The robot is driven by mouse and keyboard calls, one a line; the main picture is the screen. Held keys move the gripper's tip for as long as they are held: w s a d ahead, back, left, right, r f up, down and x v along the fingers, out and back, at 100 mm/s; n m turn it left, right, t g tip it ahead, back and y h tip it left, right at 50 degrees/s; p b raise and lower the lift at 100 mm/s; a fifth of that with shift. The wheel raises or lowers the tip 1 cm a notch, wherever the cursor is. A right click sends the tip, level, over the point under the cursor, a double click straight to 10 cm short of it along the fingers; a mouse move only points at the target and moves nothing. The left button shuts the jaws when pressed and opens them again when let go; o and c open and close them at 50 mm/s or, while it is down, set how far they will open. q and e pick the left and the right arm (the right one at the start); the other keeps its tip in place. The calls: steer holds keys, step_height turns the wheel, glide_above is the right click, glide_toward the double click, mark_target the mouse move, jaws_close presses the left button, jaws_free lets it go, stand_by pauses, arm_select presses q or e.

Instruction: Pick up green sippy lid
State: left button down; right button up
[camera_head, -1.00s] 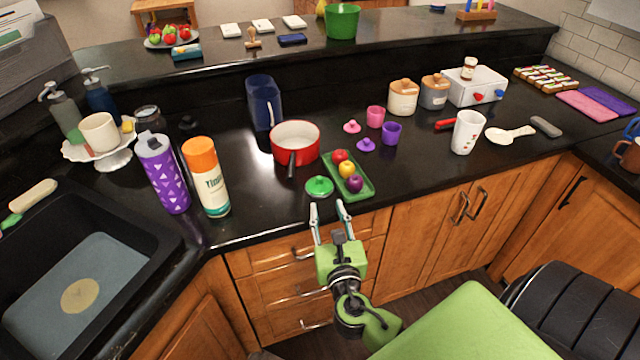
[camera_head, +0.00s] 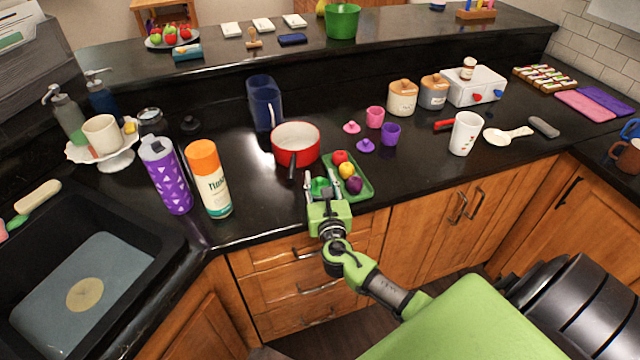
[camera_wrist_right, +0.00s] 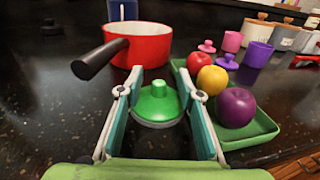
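The green sippy lid (camera_head: 320,186) lies on the black counter in front of the red pot and beside the green tray. In the right wrist view the green sippy lid (camera_wrist_right: 158,104) shows its raised spout between the two fingers. My right gripper (camera_head: 321,180) is open, with one finger on each side of the lid. In the right wrist view the gripper (camera_wrist_right: 158,90) shows gaps between the fingers and the spout. My left gripper is not in view.
A red pot (camera_head: 296,148) stands just behind the lid, its dark handle (camera_wrist_right: 100,60) pointing toward my gripper. A green tray (camera_head: 364,187) with toy fruit is close on the right. A white and orange bottle (camera_head: 210,180) stands left. Pink and purple cups are further back.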

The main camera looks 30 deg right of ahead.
mark_target(321, 180)
jaws_close()
steer(key=shift+r, duration=0.1)
steer(key=shift+r, duration=0.55)
step_height(321, 180, up, 2)
steer(key=shift+s+r+p, duration=0.1)
steer(key=shift+r+p, duration=0.1)
steer(key=shift+p, duration=0.35)
steer(key=s+a+r, duration=0.2)
steer(key=s+r, duration=0.7)
steer(key=s, duration=0.4)
steer(key=s+a+n+t+y+b, duration=0.25)
steer(key=a+n+y, duration=0.35)
steer(key=a, duration=1)
steer(key=w+d+m+g+h+p, duration=0.2)
steer(key=d+m+h, duration=0.4)
steer(key=d, duration=1)
steer(key=shift+r, duration=0.2)
